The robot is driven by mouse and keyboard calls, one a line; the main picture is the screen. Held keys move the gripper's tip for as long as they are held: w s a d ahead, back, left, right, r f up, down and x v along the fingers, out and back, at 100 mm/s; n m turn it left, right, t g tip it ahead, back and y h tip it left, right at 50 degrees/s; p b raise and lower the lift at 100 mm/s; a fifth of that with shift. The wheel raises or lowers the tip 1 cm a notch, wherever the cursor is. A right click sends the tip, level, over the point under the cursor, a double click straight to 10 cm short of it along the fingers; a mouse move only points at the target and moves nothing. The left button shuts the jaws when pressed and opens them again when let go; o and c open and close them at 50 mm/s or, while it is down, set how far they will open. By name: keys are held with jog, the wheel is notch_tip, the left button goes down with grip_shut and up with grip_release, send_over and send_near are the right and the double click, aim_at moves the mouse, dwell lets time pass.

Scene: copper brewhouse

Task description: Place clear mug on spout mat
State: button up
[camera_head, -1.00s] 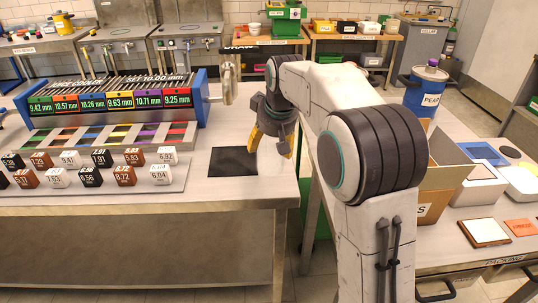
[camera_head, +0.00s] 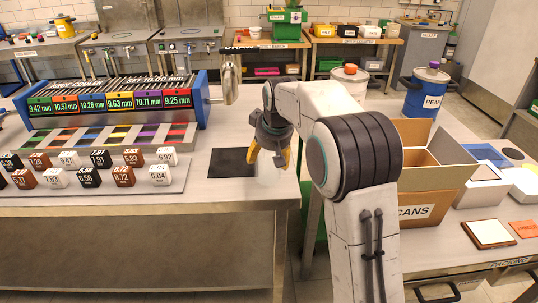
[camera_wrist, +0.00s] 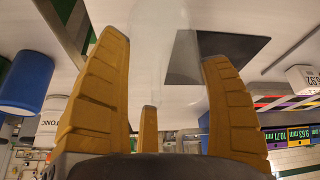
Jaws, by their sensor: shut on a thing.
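My gripper (camera_head: 268,158), with its yellow fingers, points down over the bench just right of the black spout mat (camera_head: 232,163). The mat lies flat and bare near the bench's front edge. In the wrist view, a see-through clear mug (camera_wrist: 165,50) is between the fingers of my gripper (camera_wrist: 164,62), which is shut on it. The dark mat also shows behind and right of the mug in the wrist view (camera_wrist: 240,47).
Left of the mat, several numbered blocks (camera_head: 87,177) stand on a tray, before a sorter with coloured displays (camera_head: 110,103). An open cardboard box (camera_head: 416,211) marked CANS and a blue drum (camera_head: 425,97) stand right of my arm. The bench's front edge lies close to the mat.

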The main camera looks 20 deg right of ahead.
jog(key=shift+f+b, duration=0.3)
jog(key=shift+f, duration=0.05)
jog(key=o, duration=1.3)
jog(key=shift+c, duration=0.2)
jog(key=shift+r+p, duration=0.4)
jog(key=shift+r, duration=0.1)
jog(key=p+v, duration=0.3)
jog(key=v, duration=0.9)
jog(key=s+f, duration=0.3)
jog(key=s, duration=0.7)
jog(key=s+f+m+g, duration=0.1)
jog(key=s+f, duration=0.3)
jog(key=s, duration=0.6)
jog(key=s+f+g, duration=0.1)
jog(key=s+f, duration=0.3)
jog(key=s, duration=0.7)
jog(key=shift+m, duration=0.3)
